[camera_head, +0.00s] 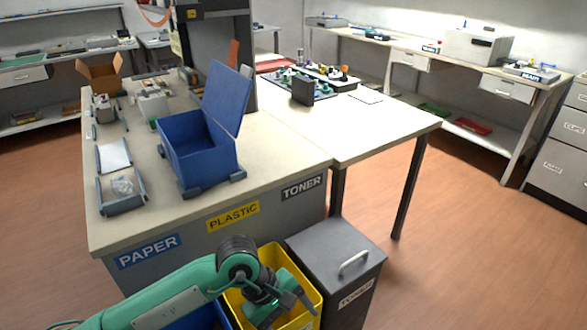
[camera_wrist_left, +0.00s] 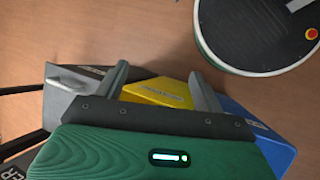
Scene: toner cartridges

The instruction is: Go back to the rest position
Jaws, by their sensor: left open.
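My left gripper (camera_head: 296,298) is in the head view at the bottom centre, its arm coming in from the left. It hangs over the yellow bin (camera_head: 268,258). In the left wrist view the two fingers of my left gripper (camera_wrist_left: 160,72) stand wide apart with nothing between them. The yellow bin shows beyond the fingers (camera_wrist_left: 160,92). My right gripper is in neither view. No toner cartridge can be made out for certain.
A dark lidded toner bin (camera_head: 338,252) stands right of the yellow one, a blue bin (camera_head: 200,318) left, partly hidden by my arm. The worktable (camera_head: 270,160) with an open blue box (camera_head: 203,150) is just behind. Floor at right (camera_head: 460,240) is clear.

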